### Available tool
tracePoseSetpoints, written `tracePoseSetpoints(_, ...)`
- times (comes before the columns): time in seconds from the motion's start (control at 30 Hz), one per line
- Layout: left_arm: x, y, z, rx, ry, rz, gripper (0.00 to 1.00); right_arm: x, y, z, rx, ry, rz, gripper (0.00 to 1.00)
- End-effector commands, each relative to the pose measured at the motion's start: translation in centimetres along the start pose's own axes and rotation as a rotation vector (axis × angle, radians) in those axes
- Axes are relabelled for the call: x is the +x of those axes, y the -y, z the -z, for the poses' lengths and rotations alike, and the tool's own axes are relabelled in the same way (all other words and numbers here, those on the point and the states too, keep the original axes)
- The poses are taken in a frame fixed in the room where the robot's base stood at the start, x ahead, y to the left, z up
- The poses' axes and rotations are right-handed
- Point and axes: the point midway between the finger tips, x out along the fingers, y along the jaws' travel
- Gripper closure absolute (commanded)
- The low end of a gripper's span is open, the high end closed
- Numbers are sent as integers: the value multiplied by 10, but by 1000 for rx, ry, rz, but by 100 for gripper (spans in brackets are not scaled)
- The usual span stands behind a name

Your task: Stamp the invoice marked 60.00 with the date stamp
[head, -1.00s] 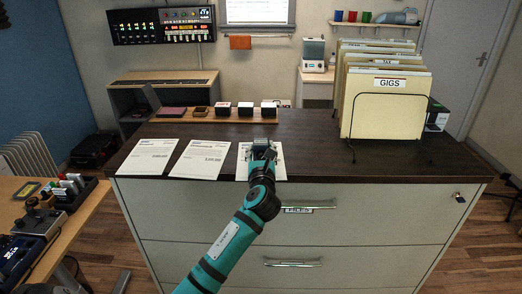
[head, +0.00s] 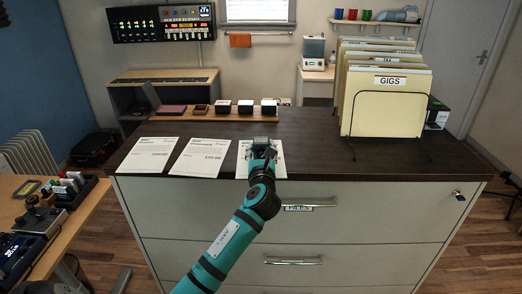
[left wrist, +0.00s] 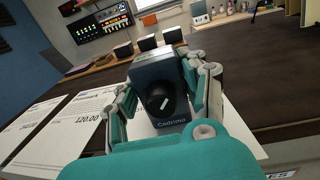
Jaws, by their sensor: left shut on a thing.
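My left gripper (head: 263,152) is shut on a dark boxy stamp (left wrist: 160,92), held upright with a finger on each side. It is over the rightmost invoice (head: 243,160), whose white edges show around it in the left wrist view (left wrist: 232,135). The gripper and stamp hide this invoice's amount. I cannot tell whether the stamp touches the paper. The middle invoice (head: 198,158), which seems to read 120.00, lies to its left and also shows in the left wrist view (left wrist: 75,122). The left invoice (head: 149,156) has an amount too small to read. My right gripper is out of view.
A wooden tray (head: 190,119) at the back of the dark cabinet top (head: 310,130) holds a dark red pad (head: 172,110) and several small blocks with pale tops. A rack of folders (head: 385,105) stands at the right. The top between them is clear.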

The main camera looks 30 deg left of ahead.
Motion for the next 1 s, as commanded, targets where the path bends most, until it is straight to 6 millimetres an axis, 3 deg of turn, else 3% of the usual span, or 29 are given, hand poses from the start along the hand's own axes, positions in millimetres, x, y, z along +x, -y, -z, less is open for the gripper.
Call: tracePoseSetpoints(1.0, 0, 0, 8, 2, -5, 0, 94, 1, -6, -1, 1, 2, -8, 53)
